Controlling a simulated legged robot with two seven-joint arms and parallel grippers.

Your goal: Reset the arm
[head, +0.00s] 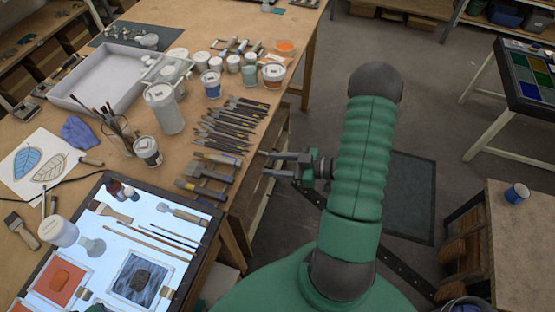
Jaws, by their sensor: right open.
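My right arm, green with dark joints, rises through the middle of the head view. My right gripper (281,164) points left, with its fingers apart and nothing visible between them. It is just off the right edge of the wooden workbench (255,130), close to the flat brushes at that edge. From this view I cannot tell its height against the bench top. My left gripper is not in view.
The bench holds a row of brushes (220,125), paint jars (272,76), a grey tray (98,75) and a lit panel (75,262) with glass pieces. Floor beyond the arm is open.

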